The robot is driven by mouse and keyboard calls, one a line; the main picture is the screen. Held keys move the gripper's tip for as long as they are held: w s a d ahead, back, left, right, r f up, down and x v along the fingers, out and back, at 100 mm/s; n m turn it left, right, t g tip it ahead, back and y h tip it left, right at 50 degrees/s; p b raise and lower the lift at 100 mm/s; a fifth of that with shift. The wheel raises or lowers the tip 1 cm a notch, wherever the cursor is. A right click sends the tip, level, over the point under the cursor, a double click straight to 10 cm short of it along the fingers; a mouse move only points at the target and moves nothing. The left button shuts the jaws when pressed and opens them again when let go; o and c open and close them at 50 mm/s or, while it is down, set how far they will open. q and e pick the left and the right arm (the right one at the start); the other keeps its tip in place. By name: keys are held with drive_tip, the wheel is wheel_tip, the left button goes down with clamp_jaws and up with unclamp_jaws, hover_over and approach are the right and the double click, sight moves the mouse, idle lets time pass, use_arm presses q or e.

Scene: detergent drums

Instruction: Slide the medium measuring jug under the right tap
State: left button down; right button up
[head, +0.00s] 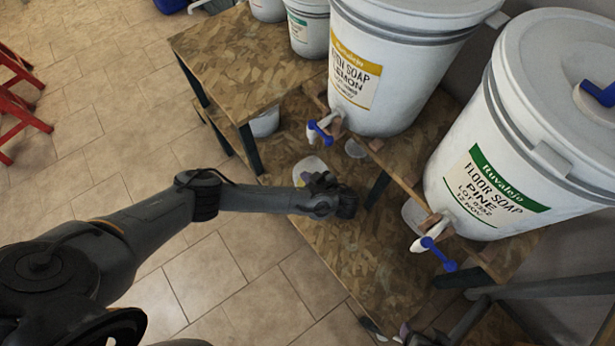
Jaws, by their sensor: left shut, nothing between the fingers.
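The right tap (432,245), white with a blue handle, sticks out from the "Floor Soap Pine" drum (500,165). A clear jug (308,168) stands on the lower wooden shelf, partly hidden by my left gripper (345,205). That gripper is shut and empty, low over the shelf beside this jug; I cannot tell whether they touch. A smaller clear vessel (355,148) stands behind it, and another clear jug (411,213) is partly hidden near the right tap. I cannot tell for certain which is the medium one. My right gripper (392,335) is cut off at the bottom edge.
The "Lemon" drum (390,65) with its left tap (321,129) stands on the raised shelf. The shelf front (345,255) is bare. Red steps (20,95) stand far left.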

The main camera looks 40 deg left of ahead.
use_arm(q)
drive_tip(key=s+d+r+p, duration=0.1)
drive_tip(key=s+d+p, duration=0.1)
drive_tip(key=d, duration=0.9)
drive_tip(key=shift+s+d+p, duration=0.25)
drive_tip(key=shift+s+p, duration=0.1)
drive_tip(key=shift+s, duration=0.35)
drive_tip(key=c, duration=1.8)
unclamp_jaws()
drive_tip(key=shift+r, duration=0.1)
